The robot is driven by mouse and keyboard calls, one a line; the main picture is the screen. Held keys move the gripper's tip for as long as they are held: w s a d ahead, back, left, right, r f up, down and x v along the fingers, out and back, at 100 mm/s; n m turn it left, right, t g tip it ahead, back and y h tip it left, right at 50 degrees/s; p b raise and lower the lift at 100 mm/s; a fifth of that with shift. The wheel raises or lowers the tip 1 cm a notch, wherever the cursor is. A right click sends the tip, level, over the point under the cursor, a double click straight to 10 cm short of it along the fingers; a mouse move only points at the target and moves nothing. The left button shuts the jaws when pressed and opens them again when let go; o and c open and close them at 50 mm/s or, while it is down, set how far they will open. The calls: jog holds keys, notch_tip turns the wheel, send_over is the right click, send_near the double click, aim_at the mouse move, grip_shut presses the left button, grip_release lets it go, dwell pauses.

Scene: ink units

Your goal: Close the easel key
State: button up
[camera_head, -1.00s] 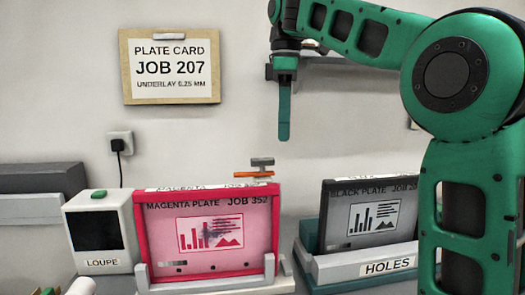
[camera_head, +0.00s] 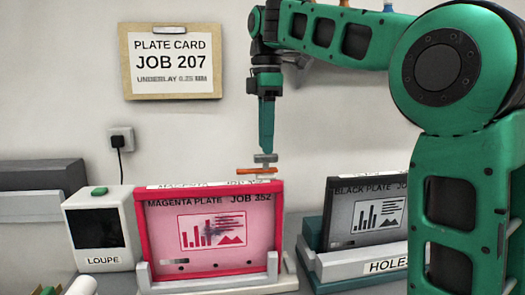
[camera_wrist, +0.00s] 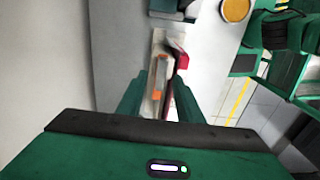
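The magenta plate (camera_head: 212,228) stands upright in a pink frame on its easel base (camera_head: 218,282). Above the frame's top edge, near its right end, is a small fitting that looks like the easel key: a grey crossbar (camera_head: 265,158) over an orange bar (camera_head: 257,171). My gripper (camera_head: 266,148) points down with its tips right at or just above the grey crossbar. In the wrist view the green fingers are apart, and the grey bar (camera_wrist: 161,75) with orange showing at its ends lies between them. I cannot tell whether the fingers touch it.
A white loupe box (camera_head: 98,255) stands left of the easel. The black plate (camera_head: 365,212) stands in a holder labelled HOLES (camera_head: 350,264) to the right. The plate card (camera_head: 172,90) hangs on the wall behind. The air left of my gripper is clear.

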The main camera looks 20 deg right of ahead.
jog(key=shift+f, duration=1.35)
grip_shut()
